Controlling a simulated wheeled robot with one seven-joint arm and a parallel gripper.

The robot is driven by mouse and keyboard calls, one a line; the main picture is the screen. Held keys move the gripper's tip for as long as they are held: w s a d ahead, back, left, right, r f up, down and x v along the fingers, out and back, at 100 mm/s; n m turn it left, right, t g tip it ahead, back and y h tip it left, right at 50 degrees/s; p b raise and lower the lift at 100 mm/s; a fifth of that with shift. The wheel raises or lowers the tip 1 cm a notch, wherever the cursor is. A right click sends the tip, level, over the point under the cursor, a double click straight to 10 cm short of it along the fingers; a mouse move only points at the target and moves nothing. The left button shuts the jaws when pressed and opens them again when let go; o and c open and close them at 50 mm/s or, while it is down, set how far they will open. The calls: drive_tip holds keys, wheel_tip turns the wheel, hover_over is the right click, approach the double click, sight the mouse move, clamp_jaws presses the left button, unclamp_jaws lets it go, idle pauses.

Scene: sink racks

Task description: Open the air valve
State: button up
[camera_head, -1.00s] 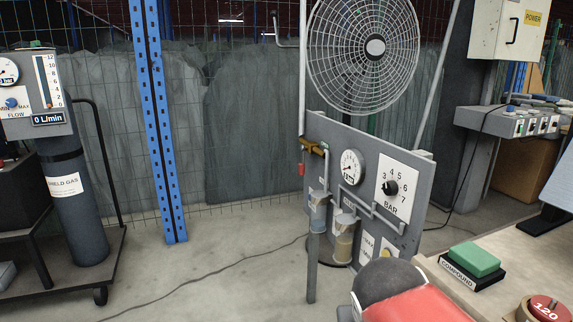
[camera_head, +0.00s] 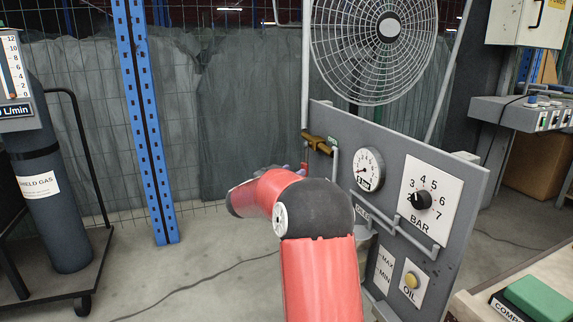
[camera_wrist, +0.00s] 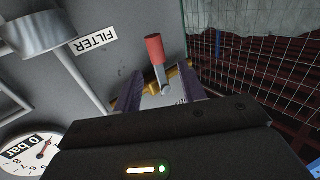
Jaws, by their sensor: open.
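The air valve (camera_head: 318,144) is a brass fitting on the pipe at the upper left of the grey panel. In the wrist view its lever (camera_wrist: 154,50) has a red grip on a metal stem, and part of the brass body (camera_wrist: 151,89) shows below. My gripper (camera_wrist: 160,84) is open, with one purple-grey finger on each side of the lever's lower stem and the brass body. I cannot tell whether either finger touches. In the head view my red and black arm hides most of the gripper.
The panel holds a pressure gauge (camera_head: 368,169), reading 0 bar in the wrist view (camera_wrist: 38,150), and a BAR dial (camera_head: 422,200). A fan (camera_head: 388,30) stands above. A gas cylinder (camera_head: 50,225) on a cart is at left.

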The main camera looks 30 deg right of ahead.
sight(303, 166)
drive_tip(key=p+x, duration=0.2)
drive_tip(key=x, duration=0.5)
drive_tip(key=shift+s+d, duration=0.1)
drive_tip(key=shift+c, duration=0.3)
clamp_jaws()
